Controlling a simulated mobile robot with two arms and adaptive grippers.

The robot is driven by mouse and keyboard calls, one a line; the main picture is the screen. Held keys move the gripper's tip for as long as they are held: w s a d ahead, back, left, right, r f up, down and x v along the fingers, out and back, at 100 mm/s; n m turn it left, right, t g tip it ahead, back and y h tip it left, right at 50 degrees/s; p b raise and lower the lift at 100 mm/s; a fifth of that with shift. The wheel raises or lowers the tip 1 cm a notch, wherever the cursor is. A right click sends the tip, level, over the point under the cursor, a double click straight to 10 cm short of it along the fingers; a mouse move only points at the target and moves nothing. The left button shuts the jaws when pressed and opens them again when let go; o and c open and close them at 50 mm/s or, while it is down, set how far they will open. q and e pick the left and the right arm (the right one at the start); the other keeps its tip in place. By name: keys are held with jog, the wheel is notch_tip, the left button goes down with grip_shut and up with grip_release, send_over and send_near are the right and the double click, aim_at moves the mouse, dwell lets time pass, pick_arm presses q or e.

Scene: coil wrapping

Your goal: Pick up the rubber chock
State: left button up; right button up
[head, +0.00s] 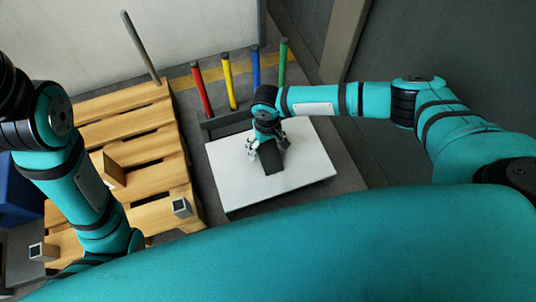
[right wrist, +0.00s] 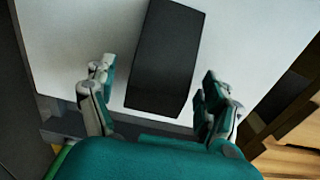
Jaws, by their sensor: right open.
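The rubber chock (head: 272,162) is a black block lying on a white-topped table (head: 313,165). In the right wrist view the chock (right wrist: 167,58) stretches up from between the fingers. My right gripper (head: 267,149) is over the chock's far end in the head view. In the right wrist view the open fingers (right wrist: 157,74) stand one on each side of the chock, with gaps and no clear contact. Their height above the tabletop is hard to tell. My left arm shows at the left of the head view, but its gripper is not visible.
A wooden pallet (head: 150,153) lies left of the table, with a wooden block (head: 113,171) and small square tube pieces (head: 181,207) on it. A grey pole (head: 141,47) rises behind. Red, yellow, blue and green posts (head: 202,90) stand behind the table. The tabletop around the chock is clear.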

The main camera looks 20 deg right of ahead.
jog(key=c, duration=1.4)
